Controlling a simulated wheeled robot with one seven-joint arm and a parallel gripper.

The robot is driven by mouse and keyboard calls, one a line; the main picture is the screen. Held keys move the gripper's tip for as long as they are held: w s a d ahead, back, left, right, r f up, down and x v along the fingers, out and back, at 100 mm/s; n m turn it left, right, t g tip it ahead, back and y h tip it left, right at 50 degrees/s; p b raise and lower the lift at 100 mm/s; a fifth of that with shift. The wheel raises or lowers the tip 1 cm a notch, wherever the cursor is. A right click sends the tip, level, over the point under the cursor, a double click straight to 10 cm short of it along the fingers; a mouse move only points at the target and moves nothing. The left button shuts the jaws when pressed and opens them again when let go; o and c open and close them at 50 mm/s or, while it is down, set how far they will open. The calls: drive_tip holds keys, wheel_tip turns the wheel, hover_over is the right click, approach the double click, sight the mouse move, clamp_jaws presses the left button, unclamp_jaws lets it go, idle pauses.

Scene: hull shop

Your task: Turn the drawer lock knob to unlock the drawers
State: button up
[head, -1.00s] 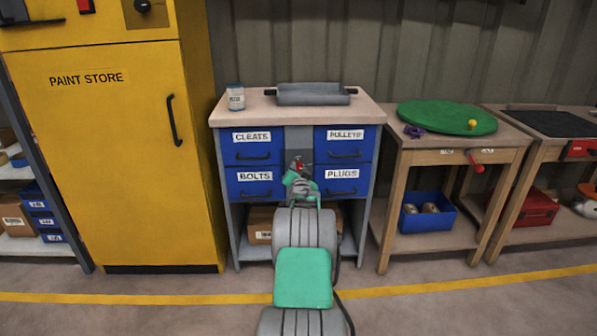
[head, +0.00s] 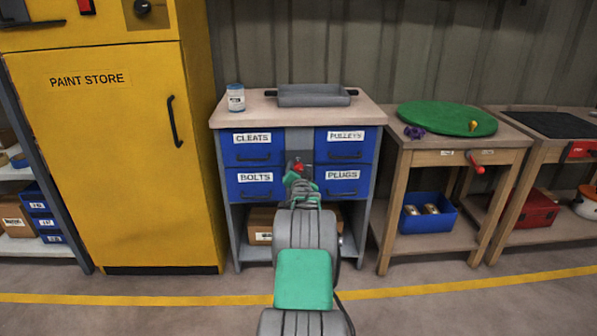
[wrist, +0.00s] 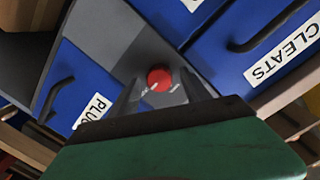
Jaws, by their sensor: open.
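The red drawer lock knob (head: 298,167) sits on the grey centre strip (head: 299,141) between the blue drawers of the cabinet. In the wrist view the round red knob (wrist: 159,79) shows a small pale mark and faint lettering below it. My gripper (wrist: 166,92) is open, with one finger on each side of the knob. I cannot tell whether the fingers touch it. In the head view my gripper (head: 299,174) is at the cabinet front and partly hides the strip below the knob.
Drawers labelled CLEATS (head: 252,148), PULLEYS (head: 345,147), BOLTS (head: 254,187) and PLUGS (head: 342,185) have dark protruding handles beside my gripper. A yellow cabinet (head: 110,150) is at left, a wooden bench (head: 450,158) at right.

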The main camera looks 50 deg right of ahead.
drive_tip(key=shift+s, duration=0.1)
drive_tip(key=p+v, duration=0.3)
drive_tip(key=v, duration=0.4)
drive_tip(key=shift+s+a, duration=0.15)
drive_tip(key=shift+a, duration=0.15)
